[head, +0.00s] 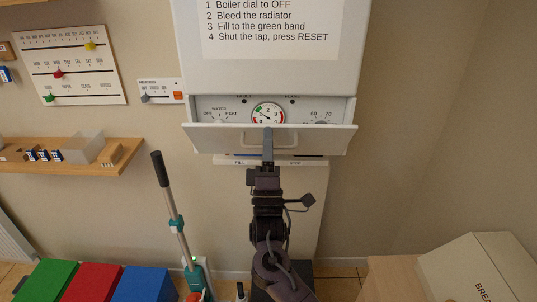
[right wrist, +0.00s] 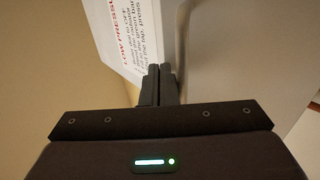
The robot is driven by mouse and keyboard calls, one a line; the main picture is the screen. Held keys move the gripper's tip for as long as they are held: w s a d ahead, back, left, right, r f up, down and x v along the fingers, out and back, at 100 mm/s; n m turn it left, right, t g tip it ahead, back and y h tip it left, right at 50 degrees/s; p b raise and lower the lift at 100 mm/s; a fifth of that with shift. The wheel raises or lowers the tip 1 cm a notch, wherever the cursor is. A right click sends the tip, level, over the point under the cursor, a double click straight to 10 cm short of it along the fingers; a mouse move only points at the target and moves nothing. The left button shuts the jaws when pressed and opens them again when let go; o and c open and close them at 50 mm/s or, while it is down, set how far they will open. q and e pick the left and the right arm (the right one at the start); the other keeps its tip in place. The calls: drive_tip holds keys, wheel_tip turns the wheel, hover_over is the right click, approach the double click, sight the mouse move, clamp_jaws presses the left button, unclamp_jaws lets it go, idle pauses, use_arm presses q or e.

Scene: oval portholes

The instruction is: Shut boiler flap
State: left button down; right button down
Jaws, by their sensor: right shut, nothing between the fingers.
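The white boiler (head: 265,75) hangs on the wall in the head view. Its flap (head: 320,140) is partly open and tilts outward below the control panel. The dial gauge (head: 268,115) shows above the flap's top edge. In the right wrist view the closed fingers (right wrist: 158,85) are beside a large pale surface. My left gripper is out of view.
A shelf (head: 70,155) and a slider board (head: 75,65) are on the wall at left. A mop-like pole (head: 172,205) stands left of my arm. Green, red and blue boxes (head: 95,285) are at lower left, a cardboard box (head: 480,265) at lower right.

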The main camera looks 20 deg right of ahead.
drive_tip(key=shift+x, duration=0.8)
drive_tip(key=shift+f, duration=0.15)
idle(0.8)
